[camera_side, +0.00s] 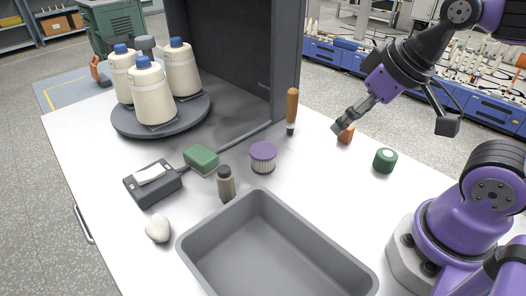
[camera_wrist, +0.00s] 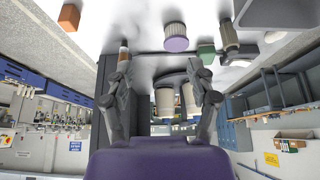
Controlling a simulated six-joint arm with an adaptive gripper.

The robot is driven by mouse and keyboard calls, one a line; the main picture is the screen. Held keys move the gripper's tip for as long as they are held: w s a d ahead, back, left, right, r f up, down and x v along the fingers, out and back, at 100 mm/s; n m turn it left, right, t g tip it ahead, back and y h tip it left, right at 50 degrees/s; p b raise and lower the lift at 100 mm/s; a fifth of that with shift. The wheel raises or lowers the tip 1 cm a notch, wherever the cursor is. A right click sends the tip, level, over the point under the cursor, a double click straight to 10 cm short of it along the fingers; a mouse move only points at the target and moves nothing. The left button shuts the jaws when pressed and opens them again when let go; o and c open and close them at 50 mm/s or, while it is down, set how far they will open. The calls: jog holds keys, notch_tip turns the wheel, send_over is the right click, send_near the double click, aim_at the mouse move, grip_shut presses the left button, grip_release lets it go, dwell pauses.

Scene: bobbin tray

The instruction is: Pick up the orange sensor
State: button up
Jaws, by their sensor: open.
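The orange sensor (camera_side: 346,134) is a small orange block on the white table, right of centre in the side view. My gripper (camera_side: 342,127) is close to it in that picture and partly covers it. In the wrist view the sensor (camera_wrist: 69,17) lies at the top left, outside the space between the fingers. My gripper (camera_wrist: 160,78) is open there, with nothing between its fingers. The gap between the fingertips and the sensor is hard to judge.
A green roll (camera_side: 385,160) stands right of the sensor, and an orange-handled tool (camera_side: 292,108) stands left. A purple-topped filter (camera_side: 263,157), a small bottle (camera_side: 226,184) and a green block (camera_side: 201,159) are farther left. A grey tray (camera_side: 345,262) is in front. White bottles stand on a turntable (camera_side: 127,124).

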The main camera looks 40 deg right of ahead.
jog(key=g, duration=0.5)
send_over(347, 130)
jog(key=shift+m, duration=0.4)
jog(key=f, duration=0.4)
jog(key=d+f, duration=0.1)
jog(key=f, duration=0.1)
jog(key=shift+w, duration=0.3)
jog(key=shift+g, duration=0.3)
jog(key=f, duration=0.4)
jog(key=shift+d+f, duration=0.2)
jog(key=shift+f, duration=0.2)
notch_tip(347, 130, down, 6)
grip_shut()
